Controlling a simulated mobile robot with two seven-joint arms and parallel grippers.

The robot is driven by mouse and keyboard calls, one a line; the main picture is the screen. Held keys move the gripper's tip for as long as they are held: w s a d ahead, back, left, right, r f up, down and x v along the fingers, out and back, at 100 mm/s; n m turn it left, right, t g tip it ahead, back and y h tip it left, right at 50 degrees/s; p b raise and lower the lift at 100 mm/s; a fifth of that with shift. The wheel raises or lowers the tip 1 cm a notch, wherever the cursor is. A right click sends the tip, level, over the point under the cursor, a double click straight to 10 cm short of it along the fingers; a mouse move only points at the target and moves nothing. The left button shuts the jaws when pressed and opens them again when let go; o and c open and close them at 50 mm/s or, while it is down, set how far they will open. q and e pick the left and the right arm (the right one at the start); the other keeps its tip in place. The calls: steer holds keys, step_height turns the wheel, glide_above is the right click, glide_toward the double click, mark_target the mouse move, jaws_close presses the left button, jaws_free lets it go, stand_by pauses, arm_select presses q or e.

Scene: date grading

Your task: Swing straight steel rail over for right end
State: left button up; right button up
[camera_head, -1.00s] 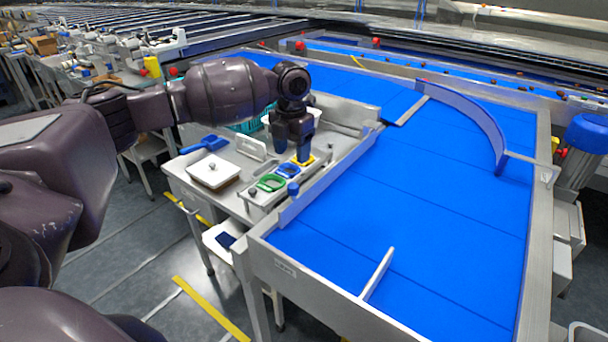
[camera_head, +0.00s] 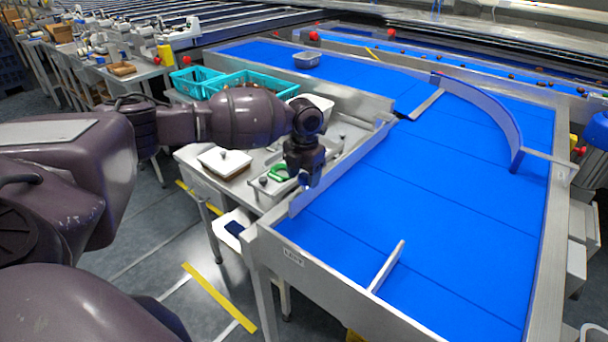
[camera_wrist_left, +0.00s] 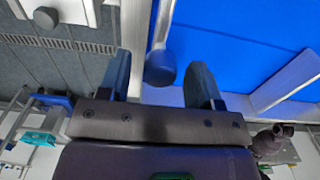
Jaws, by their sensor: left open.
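A short straight steel rail (camera_head: 387,267) stands on the near part of the blue belt (camera_head: 430,190), set at an angle. Another straight steel rail (camera_head: 427,104) lies farther back beside a curved blue guide (camera_head: 490,105). I cannot tell from the frames which is meant. My left gripper (camera_head: 309,182) is open and points down at the belt's left side wall (camera_head: 335,165). In the left wrist view, a dark round knob (camera_wrist_left: 160,68) at the end of a narrow steel bar (camera_wrist_left: 162,22) shows between the fingers (camera_wrist_left: 160,85). Contact cannot be made out. My right gripper is not seen.
Left of the belt is a steel bench with a white tray (camera_head: 224,163) and a green ring (camera_head: 279,172). The belt's middle is clear.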

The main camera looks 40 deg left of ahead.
arm_select(q)
steer(key=shift+c, duration=0.2)
jaws_close()
steer(key=shift+d, duration=0.4)
steer(key=w+d+n, duration=0.2)
steer(key=d+n, duration=0.1)
steer(key=d, duration=1)
steer(key=w+d+n+p, duration=0.1)
steer(key=w+d+n, duration=0.2)
steer(key=d, duration=1)
steer(key=shift+w+d+r+n, duration=0.25)
steer(key=shift+w+d+n, duration=0.05)
steer(key=shift+w+d, duration=0.1)
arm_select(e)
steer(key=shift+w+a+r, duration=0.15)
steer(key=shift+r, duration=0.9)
